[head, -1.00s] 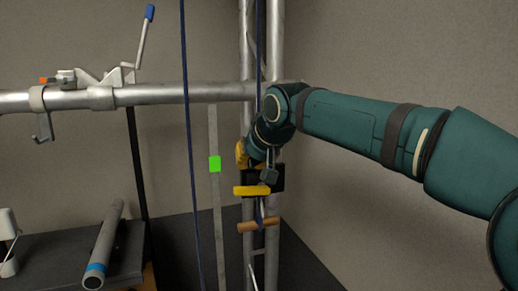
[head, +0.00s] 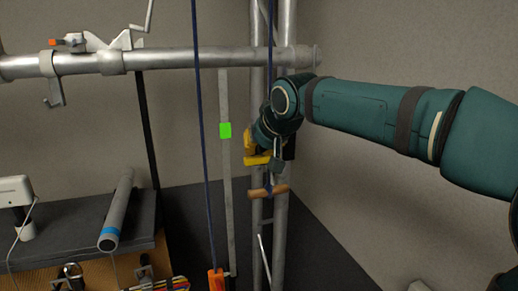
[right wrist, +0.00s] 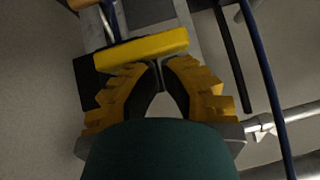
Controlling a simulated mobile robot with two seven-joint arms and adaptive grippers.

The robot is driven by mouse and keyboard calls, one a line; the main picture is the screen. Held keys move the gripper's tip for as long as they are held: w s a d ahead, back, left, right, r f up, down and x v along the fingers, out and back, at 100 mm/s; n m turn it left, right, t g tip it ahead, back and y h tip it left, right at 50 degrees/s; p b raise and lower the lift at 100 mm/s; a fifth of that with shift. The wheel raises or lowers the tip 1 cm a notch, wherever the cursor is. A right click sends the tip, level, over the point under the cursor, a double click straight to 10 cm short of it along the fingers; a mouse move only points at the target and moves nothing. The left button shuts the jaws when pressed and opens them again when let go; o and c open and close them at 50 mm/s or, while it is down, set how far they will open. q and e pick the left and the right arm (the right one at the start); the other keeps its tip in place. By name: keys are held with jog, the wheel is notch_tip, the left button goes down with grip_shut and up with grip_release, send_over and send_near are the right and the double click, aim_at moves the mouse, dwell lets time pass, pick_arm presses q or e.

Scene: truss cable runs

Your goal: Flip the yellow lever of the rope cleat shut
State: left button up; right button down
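The yellow lever (head: 258,160) of the rope cleat sticks out roughly level at the truss upright, above a wooden crossbar handle (head: 268,192). Part of the black cleat body (head: 290,148) shows beside it; the rest is hidden by my right gripper (head: 252,152). In the right wrist view the lever (right wrist: 147,47) lies across the front of my right gripper (right wrist: 160,66). The yellow fingers come together at their tips, close to the lever's lower edge, with nothing seen between them. I cannot tell whether they touch the lever. My left gripper is not in view.
A blue rope (head: 200,120) hangs left of the upright, with an orange device (head: 216,280) at its lower end. A horizontal pipe (head: 180,58) crosses above. A grey cylinder (head: 117,208) lies on a dark bench (head: 70,248) at left. A wall stands close at right.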

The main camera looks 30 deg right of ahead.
aim_at(258, 157)
jog(key=shift+a+f, duration=0.2)
jog(key=shift+f, duration=0.25)
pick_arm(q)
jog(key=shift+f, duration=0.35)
pick_arm(e)
jog(key=shift+f, duration=0.15)
jog(key=shift+w+r+p, duration=0.1)
jog(key=shift+r+p, duration=1.05)
jog(key=shift+r, duration=0.5)
jog(key=r+p, duration=0.1)
jog(key=r, duration=0.2)
jog(key=shift+s+r, duration=0.1)
jog(key=shift+s, duration=0.1)
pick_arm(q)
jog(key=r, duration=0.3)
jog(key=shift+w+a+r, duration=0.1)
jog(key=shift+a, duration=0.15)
pick_arm(e)
jog(key=a+v, duration=0.1)
jog(key=v, duration=0.8)
